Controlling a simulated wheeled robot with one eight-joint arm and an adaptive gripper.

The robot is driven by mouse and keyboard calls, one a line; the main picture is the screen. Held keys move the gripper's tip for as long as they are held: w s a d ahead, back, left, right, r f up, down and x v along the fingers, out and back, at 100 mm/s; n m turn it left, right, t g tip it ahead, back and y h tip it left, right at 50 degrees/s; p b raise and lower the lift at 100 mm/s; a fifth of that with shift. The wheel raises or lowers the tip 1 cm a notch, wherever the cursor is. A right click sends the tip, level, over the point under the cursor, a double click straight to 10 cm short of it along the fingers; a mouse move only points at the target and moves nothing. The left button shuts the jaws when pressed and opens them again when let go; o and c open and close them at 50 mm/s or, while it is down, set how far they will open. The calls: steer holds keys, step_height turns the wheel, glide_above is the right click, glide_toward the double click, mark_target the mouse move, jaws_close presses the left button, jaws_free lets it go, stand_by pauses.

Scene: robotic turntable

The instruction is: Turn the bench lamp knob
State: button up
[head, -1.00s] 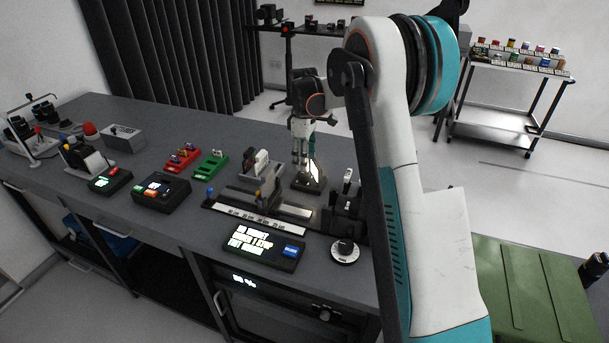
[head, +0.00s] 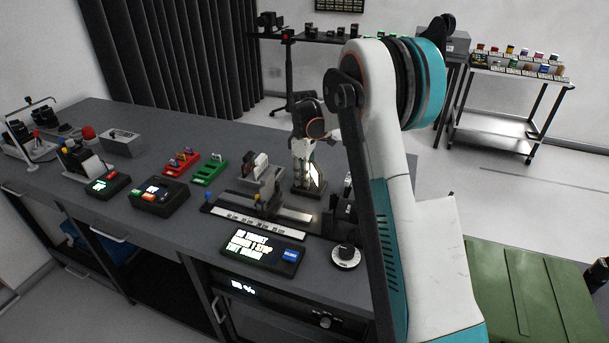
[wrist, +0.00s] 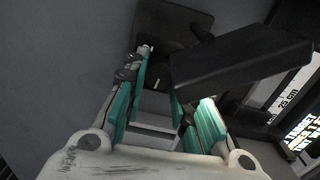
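A round black knob on a white dial plate (head: 346,256) sits near the bench's front edge, right of the black display box; I take it for the lamp knob. My gripper (head: 307,178) points down behind the ruled rail, further back than the knob and to its left, clearly apart from it. In the wrist view my gripper (wrist: 165,80) has its teal-sided fingers spread, with a gap between them. A black block (wrist: 240,65) lies beyond the right finger, partly covering the view. The knob is not identifiable in the wrist view.
The display box (head: 262,250) and ruled rail (head: 250,224) lie left of the knob. A black fixture (head: 343,215) stands just behind it. Red (head: 182,164) and green (head: 209,169) racks are further left. My arm passes close on the knob's right.

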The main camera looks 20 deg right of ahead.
stand_by(0.3)
steer(key=shift+m+p, duration=0.55)
steer(key=shift+m, duration=0.55)
steer(key=shift+m+p, duration=0.5)
steer(key=shift+m, duration=1.2)
steer(key=o, duration=1.1)
step_height(320, 180, up, 12)
steer(key=shift+a, duration=0.1)
